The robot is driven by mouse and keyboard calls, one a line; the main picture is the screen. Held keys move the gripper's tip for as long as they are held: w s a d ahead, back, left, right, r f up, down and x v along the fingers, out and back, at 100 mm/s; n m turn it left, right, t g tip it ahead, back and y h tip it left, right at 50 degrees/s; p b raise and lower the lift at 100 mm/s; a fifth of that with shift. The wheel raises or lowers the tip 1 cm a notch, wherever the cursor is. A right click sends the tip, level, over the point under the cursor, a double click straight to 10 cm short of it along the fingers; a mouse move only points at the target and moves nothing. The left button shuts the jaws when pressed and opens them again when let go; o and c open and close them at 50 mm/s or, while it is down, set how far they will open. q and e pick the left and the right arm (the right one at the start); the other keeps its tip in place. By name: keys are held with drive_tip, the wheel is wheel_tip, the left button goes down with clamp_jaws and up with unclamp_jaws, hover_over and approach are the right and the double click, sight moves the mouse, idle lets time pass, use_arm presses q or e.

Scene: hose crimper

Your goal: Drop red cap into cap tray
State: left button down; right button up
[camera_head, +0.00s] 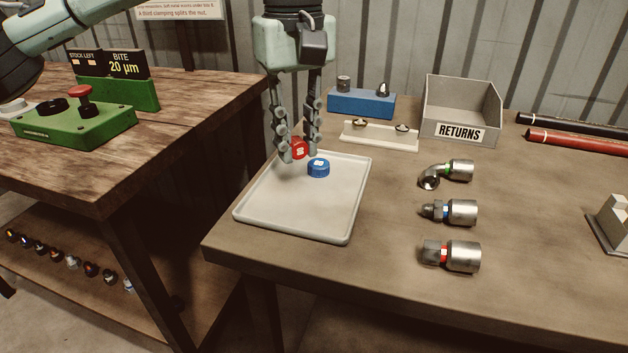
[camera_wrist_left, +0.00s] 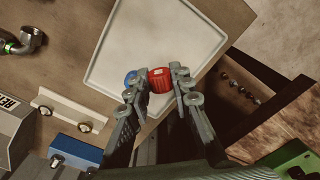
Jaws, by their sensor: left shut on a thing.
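The red cap (camera_head: 299,149) is held between the fingertips of my left gripper (camera_head: 297,152), over the back part of the white cap tray (camera_head: 285,215). In the left wrist view the red cap (camera_wrist_left: 160,80) sits between the two fingers of my left gripper (camera_wrist_left: 160,86), with the tray (camera_wrist_left: 180,25) beneath. The blue cap (camera_head: 318,168) rests in the tray just right of the red one. It is partly hidden behind a finger in the left wrist view (camera_wrist_left: 130,78). I cannot tell the exact gap between red cap and tray. My right gripper is not in view.
Three metal hose fittings (camera_head: 462,212) lie right of the tray. Behind it stand a white holder (camera_head: 380,138), a blue block (camera_head: 361,104) and the grey RETURNS bin (camera_head: 460,110). A green control box (camera_head: 75,125) sits on the left table. The tray's front is empty.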

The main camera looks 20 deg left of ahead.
use_arm(q)
drive_tip(key=shift+f, duration=0.15)
drive_tip(key=c, duration=1.3)
unclamp_jaws()
drive_tip(key=shift+o, duration=0.2)
wheel_tip(320, 180, up, 12)
